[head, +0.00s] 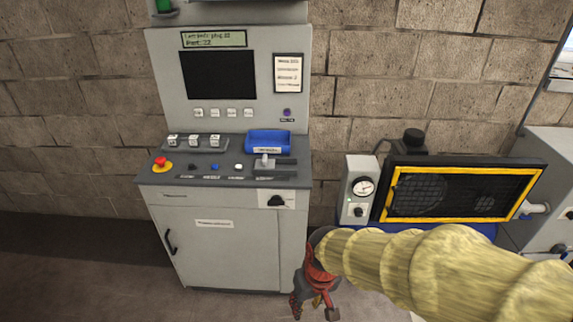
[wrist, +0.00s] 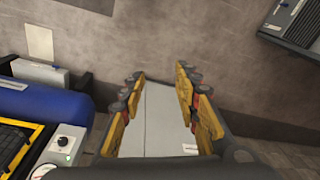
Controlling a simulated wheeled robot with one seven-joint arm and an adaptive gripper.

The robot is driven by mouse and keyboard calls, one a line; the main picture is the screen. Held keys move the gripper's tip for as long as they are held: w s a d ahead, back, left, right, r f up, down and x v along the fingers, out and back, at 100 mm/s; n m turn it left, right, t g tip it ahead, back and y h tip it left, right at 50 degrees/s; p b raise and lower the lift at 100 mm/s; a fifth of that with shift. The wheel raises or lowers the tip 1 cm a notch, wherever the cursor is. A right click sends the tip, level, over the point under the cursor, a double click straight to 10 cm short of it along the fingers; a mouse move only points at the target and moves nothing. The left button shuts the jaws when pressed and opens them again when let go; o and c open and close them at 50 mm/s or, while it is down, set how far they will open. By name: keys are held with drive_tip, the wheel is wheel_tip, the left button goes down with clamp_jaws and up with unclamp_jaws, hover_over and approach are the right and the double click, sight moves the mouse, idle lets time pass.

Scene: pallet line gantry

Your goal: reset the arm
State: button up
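My arm, in a yellowish ribbed sleeve, reaches in from the lower right of the head view. My gripper (head: 315,292) hangs at its end, low in front of the right edge of the grey control cabinet (head: 215,245). In the wrist view my gripper (wrist: 160,85) shows two yellow and dark fingers spread apart. Nothing is between the fingertips; a grey panel and the block wall show behind the gap. The gripper is open and empty.
Floor is clear at the lower left.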

drive_tip(key=s+d+r+m+t, duration=0.2)
drive_tip(key=s+d+r, duration=0.2)
drive_tip(key=d+r, duration=0.3)
drive_tip(key=s+d+r+m+t+h, duration=0.1)
drive_tip(key=s+d+r+t, duration=0.1)
drive_tip(key=s+d+r, duration=0.2)
drive_tip(key=d+r, duration=0.3)
drive_tip(key=r, duration=0.5)
drive_tip(key=shift+s+m+t, duration=0.15)
drive_tip(key=shift+m+t, duration=0.15)
drive_tip(key=shift+m, duration=0.1)
drive_tip(key=shift+c, duration=0.6)
